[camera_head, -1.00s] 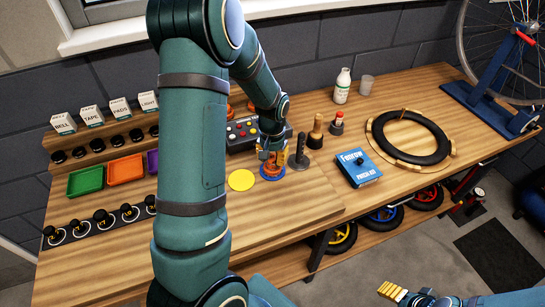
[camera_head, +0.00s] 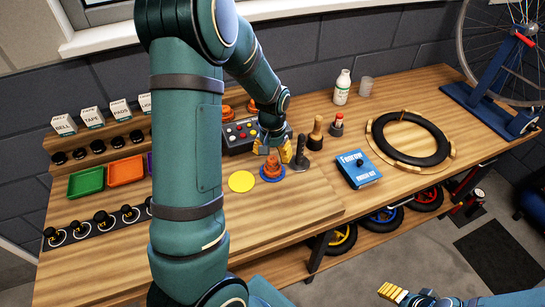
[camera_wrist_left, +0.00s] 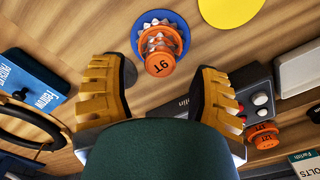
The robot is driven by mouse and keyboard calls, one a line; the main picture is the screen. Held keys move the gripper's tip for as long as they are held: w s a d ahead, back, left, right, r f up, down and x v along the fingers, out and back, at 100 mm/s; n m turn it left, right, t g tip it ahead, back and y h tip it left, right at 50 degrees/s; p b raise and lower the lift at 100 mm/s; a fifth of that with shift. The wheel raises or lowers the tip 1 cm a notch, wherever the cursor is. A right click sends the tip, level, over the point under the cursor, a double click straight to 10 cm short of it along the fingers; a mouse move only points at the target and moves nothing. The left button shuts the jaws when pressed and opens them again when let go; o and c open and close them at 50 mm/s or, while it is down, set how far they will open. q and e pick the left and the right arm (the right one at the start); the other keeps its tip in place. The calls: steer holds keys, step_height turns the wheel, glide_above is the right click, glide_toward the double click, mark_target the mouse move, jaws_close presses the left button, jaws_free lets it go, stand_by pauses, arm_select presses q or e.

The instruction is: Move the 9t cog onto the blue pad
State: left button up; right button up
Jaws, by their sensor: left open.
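The 9t cog, an orange piece marked 9T (camera_wrist_left: 160,64), stands on the blue pad (camera_wrist_left: 182,30), with silver teeth showing behind its orange top. In the head view the cog (camera_head: 272,166) also sits on the round blue pad (camera_head: 265,177). My left gripper (camera_head: 274,148) is open and empty just above and behind the cog. In the left wrist view its yellow fingers (camera_wrist_left: 160,92) are wide apart, with the cog beyond them and touching neither. My right gripper (camera_head: 392,292) shows at the bottom right edge, away from the bench; its opening is unclear.
A yellow pad (camera_head: 241,181) lies left of the blue pad. A dark upright post (camera_head: 300,155) stands close on the right, with a blue patch kit box (camera_head: 358,169) beyond. A button box (camera_head: 241,134) and other orange cogs (camera_wrist_left: 264,136) are behind.

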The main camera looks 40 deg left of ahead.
mark_target(272, 159)
arm_select(q)
step_height(272, 159, up, 10)
steer(key=p, duration=0.1)
steer(key=shift+s+f, duration=0.15)
steer(key=shift+f, duration=0.05)
stand_by(0.6)
